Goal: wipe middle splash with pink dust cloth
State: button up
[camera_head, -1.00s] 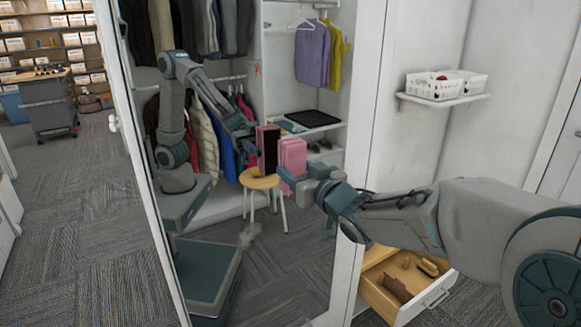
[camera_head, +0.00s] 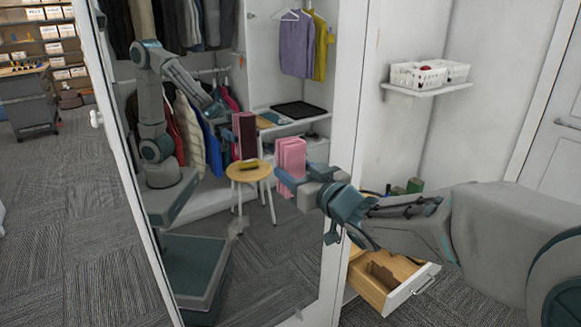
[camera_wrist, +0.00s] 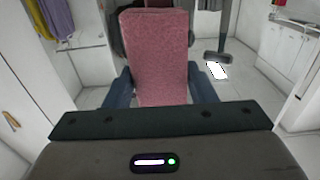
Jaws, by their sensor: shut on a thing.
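My gripper (camera_head: 292,186) is shut on the pink dust cloth (camera_head: 291,157), a thick upright pad. In the wrist view the cloth (camera_wrist: 155,60) stands between the two fingers. The tall white-framed mirror (camera_head: 275,285) fills the middle of the head view and reflects my arm and the cloth. The cloth stands apart from its dark-pink reflection, so there is a gap to the glass. A faint greyish splash (camera_head: 236,228) shows on the mirror, lower left of my gripper. I cannot make out other splashes clearly.
An open wooden drawer (camera_head: 420,292) with brown things inside is below my forearm. A wall shelf (camera_head: 428,90) at right holds white baskets (camera_head: 418,75). A round stool (camera_head: 248,173) and hanging clothes show within the mirror.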

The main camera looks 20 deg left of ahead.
aim_at(266, 158)
jog(key=shift+s+d, duration=0.1)
jog(key=shift+d, duration=0.05)
dwell(0.4)
jog(key=shift+w+a+f+b, duration=0.3)
jog(key=shift+w+a+b, duration=0.05)
jog(key=shift+a, duration=0.05)
jog(key=w+a+f+b, duration=0.1)
jog(key=w+a+b, duration=0.1)
jog(key=w+a, duration=0.2)
jog(key=shift+a+f, duration=0.3)
jog(key=shift+f, duration=0.1)
jog(key=shift+b+x, duration=0.3)
jog(key=shift+x, duration=0.6)
dwell(0.4)
